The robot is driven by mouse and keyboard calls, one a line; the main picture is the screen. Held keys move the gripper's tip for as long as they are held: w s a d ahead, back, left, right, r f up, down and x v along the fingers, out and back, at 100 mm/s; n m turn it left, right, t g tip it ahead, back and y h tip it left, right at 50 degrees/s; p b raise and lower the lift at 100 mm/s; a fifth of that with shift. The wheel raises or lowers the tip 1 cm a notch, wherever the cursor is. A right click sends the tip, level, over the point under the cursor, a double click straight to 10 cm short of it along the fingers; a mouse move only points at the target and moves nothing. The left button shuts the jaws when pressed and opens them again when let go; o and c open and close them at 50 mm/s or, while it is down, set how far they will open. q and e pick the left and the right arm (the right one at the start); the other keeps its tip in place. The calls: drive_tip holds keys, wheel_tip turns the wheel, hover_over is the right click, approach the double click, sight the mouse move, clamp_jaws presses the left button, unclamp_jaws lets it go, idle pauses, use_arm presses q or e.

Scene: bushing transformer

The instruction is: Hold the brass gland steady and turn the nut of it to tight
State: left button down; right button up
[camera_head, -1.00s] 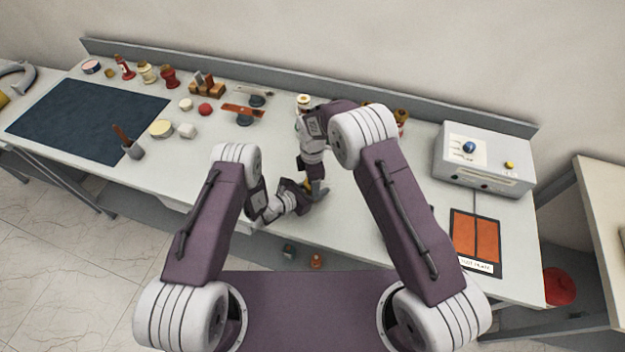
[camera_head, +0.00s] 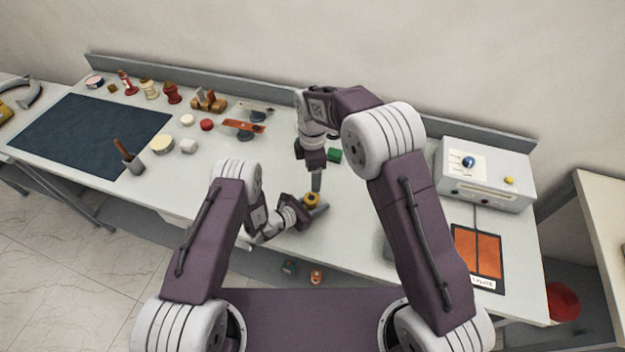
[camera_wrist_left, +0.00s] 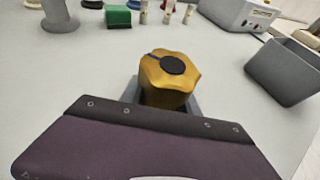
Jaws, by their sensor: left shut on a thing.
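The brass gland (camera_head: 311,199) is upright in my left gripper (camera_head: 316,208), low over the front part of the bench. In the left wrist view the brass gland (camera_wrist_left: 168,80) shows a golden hex-shaped nut with a dark round top, and grey jaws lie on both sides of its lower part. My left gripper is shut on it. My right gripper (camera_head: 316,184) points down just above and behind the gland, apart from it. Its fingers look narrow from this side, and I cannot tell whether they are open.
A green block (camera_head: 334,155) lies behind my right gripper. A grey control box (camera_head: 485,172) and an orange panel (camera_head: 477,250) are at the right. A grey bin (camera_wrist_left: 286,70) shows in the left wrist view. The dark mat (camera_head: 90,135) and small parts are at the left.

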sight(312, 197)
wheel_tip(312, 197, down, 12)
drive_tip(key=n, duration=0.3)
drive_tip(key=shift+a+r+n, duration=0.15)
drive_tip(key=shift+r+n, duration=0.1)
drive_tip(key=shift+n, duration=0.05)
idle(0.4)
drive_tip(key=c, duration=1.4)
